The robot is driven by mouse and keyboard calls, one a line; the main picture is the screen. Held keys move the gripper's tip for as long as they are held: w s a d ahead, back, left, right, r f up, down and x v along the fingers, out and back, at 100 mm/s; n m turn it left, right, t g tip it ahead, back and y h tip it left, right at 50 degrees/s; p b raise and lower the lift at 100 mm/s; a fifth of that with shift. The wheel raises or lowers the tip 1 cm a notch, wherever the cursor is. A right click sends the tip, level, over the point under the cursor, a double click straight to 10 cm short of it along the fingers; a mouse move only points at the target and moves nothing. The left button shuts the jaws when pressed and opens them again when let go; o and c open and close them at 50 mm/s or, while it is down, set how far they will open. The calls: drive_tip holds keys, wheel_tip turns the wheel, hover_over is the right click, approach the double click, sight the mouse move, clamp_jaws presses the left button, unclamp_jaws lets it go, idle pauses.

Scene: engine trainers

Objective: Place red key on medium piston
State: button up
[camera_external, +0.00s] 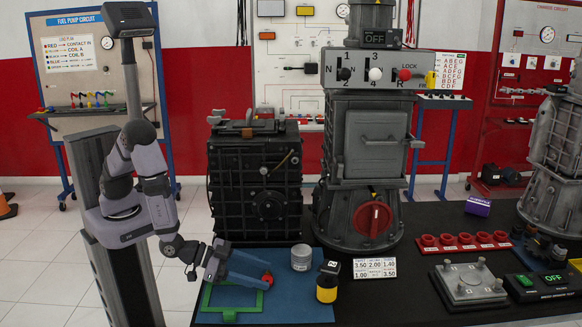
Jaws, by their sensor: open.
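My gripper (262,272) is low over the left part of the blue mat (275,315), its blue-grey fingers pointing right. It is open. A small red piece (267,279), which looks like the red key, shows at the fingertips; I cannot tell whether the fingers touch it. A short grey cylinder (301,258) stands upright just right of the fingertips, and it may be the medium piston. I see no label that shows its size.
A green frame (230,310) lies on the mat below my gripper. A yellow and black container (327,285) stands right of the cylinder. Big engine blocks (255,180) rise behind the mat. A number card (374,268) and a grey plate fixture (470,288) are farther right.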

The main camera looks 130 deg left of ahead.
drive_tip(key=c, duration=0.9)
drive_tip(key=shift+r, duration=0.1)
wheel_tip(320, 180, up, 10)
drive_tip(key=p, duration=0.1)
drive_tip(key=s+a+f+n+g+y+p, duration=0.2)
drive_tip(key=s+a+n+g+y, duration=0.15)
drive_tip(key=s+n+g, duration=0.55)
drive_tip(key=s+d+m+t+p, duration=0.1)
drive_tip(key=d, duration=0.2)
drive_tip(key=s+d+f+m+p, duration=0.1)
drive_tip(key=d, duration=0.2)
drive_tip(key=s+d+m+t+p, duration=0.1)
drive_tip(key=d, duration=0.2)
drive_tip(key=shift+d+f+t, duration=0.15)
drive_tip(key=shift+f+t, duration=0.15)
drive_tip(key=shift+f, duration=0.1)
drive_tip(key=d+m+t+h+p, duration=0.2)
drive_tip(key=d+m+t+p, duration=0.2)
drive_tip(key=d, duration=0.8)
drive_tip(key=shift+t, duration=0.4)
